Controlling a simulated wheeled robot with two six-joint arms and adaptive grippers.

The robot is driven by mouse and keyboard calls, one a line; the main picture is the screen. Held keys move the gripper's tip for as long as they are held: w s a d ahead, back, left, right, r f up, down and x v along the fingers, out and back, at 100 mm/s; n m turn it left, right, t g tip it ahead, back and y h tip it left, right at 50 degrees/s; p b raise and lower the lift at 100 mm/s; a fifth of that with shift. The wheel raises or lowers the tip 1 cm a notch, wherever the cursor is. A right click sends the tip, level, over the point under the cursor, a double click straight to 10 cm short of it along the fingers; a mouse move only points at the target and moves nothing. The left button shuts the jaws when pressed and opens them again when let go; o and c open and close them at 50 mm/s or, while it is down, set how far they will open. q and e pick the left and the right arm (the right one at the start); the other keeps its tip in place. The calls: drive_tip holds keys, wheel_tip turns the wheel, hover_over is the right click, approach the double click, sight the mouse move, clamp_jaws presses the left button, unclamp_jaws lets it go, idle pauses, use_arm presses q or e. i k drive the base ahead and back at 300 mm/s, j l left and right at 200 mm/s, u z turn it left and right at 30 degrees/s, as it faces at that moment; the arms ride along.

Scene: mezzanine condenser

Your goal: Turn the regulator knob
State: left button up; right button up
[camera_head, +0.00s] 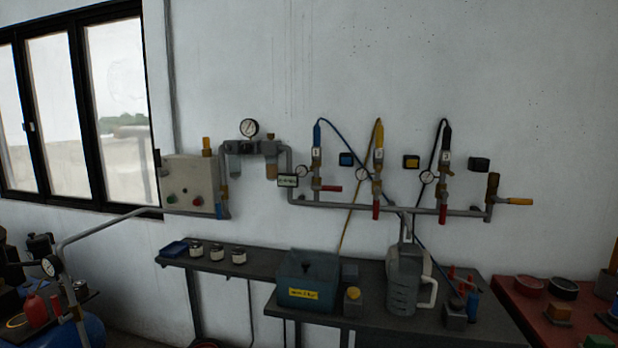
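A pipe assembly on the wall carries a round white gauge (249,128) above a grey regulator body (243,147). A small brownish cap (270,136) sits on top of the unit to its right, with a bowl (271,170) hanging below. I cannot tell for certain which part is the regulator knob. Several more small gauges, valves and red handles sit along the pipe to the right, including a red handle (331,189). Neither of my grippers is in view.
A dark bench (245,267) below holds a blue-grey box (307,280), a grey jug (403,285) and small jars. A control box (188,183) is on the wall at left. A red table (530,315) stands at right. Blue, yellow and black hoses hang on the wall.

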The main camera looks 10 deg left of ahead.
sight(246, 148)
drive_tip(key=i+j+z, duration=0.15)
drive_tip(key=j, duration=0.25)
drive_tip(key=i+j+z, duration=0.2)
drive_tip(key=j, duration=0.25)
drive_tip(key=j+z, duration=0.15)
drive_tip(key=j, duration=0.25)
